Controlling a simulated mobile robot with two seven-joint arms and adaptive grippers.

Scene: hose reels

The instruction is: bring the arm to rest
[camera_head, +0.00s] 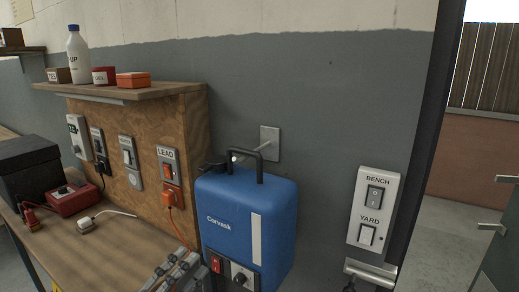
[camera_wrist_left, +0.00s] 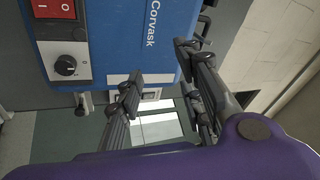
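My left gripper (camera_head: 176,266) shows at the bottom of the head view, above the bench's right end and in front of the lower left of the blue Corvask unit. In the left wrist view its two dark fingers (camera_wrist_left: 157,68) are spread apart with nothing between them. The blue unit (camera_head: 232,215) hangs on the wall by a black handle over a bracket. It fills the top of the left wrist view (camera_wrist_left: 105,35), beyond the fingers; whether they touch it I cannot tell. My right gripper is not recognisable in either view.
The wooden bench (camera_head: 122,250) holds a black box (camera_head: 28,170) and a red device (camera_head: 72,198). An orange cable (camera_head: 180,225) hangs from the LEAD socket. A shelf (camera_head: 125,90) carries a bottle and small boxes. A BENCH/YARD switch plate (camera_head: 374,212) is right of the unit, beside a doorway.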

